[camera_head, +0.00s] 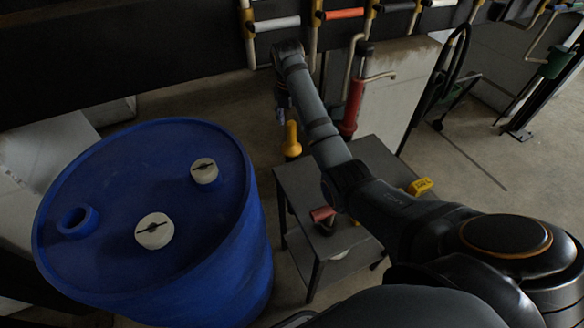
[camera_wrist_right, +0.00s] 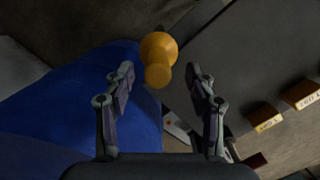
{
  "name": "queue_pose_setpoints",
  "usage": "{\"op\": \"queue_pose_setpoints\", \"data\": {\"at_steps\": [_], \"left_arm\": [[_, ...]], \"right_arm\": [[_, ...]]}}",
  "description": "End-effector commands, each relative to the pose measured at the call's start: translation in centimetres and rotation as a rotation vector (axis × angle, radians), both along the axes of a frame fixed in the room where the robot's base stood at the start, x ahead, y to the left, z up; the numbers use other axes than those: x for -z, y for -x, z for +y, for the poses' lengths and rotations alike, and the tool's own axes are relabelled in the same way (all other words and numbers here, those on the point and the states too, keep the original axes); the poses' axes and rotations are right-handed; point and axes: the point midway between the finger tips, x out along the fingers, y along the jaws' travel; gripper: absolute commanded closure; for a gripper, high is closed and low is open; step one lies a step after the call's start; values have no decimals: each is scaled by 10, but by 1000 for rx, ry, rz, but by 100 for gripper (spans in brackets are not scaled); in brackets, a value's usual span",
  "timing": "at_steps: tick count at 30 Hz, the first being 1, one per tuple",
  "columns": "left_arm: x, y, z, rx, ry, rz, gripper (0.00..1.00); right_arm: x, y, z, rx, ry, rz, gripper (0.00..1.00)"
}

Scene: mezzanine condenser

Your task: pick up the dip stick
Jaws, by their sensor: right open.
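The dip stick appears to be the upright item with a yellow rounded handle (camera_head: 292,139), beside the small grey table and right of the blue drum. In the right wrist view its orange-yellow knob (camera_wrist_right: 158,47) shows ahead of the fingertips, roughly centred between them. My right gripper (camera_head: 283,108) hangs just above and slightly left of the handle in the head view. In the wrist view the right gripper (camera_wrist_right: 160,76) is open, with nothing between its fingers that I can see it touching. The lower part of the stick is hidden. My left gripper is not in view.
A large blue drum (camera_head: 110,205) with pale caps stands at left. The grey table (camera_head: 300,180) carries a red-topped item (camera_head: 322,216) and a yellow block (camera_head: 420,186). A red cylinder (camera_head: 352,108) stands behind my right arm. Pipes and valves line the back.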

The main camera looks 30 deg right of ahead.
Motion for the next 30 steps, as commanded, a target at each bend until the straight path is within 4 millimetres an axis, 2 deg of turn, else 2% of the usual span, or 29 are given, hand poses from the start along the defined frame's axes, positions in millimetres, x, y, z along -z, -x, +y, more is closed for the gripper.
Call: {"op": "queue_pose_setpoints", "data": {"at_steps": [1, 4, 8, 15, 24, 30], "left_arm": [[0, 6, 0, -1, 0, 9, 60], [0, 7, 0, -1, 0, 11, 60], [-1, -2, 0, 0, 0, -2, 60], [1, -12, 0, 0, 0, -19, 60], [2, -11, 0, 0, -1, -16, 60], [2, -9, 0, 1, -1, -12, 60]], "right_arm": [[10, 0, -1, 1, 0, 6, 44], [17, -1, -2, 1, 0, 1, 44], [24, -1, -2, 1, 0, 3, 44], [64, -2, -5, 1, 0, 4, 44], [69, -3, -6, 1, 0, 1, 44], [69, -3, -6, 1, 0, 1, 72]]}}
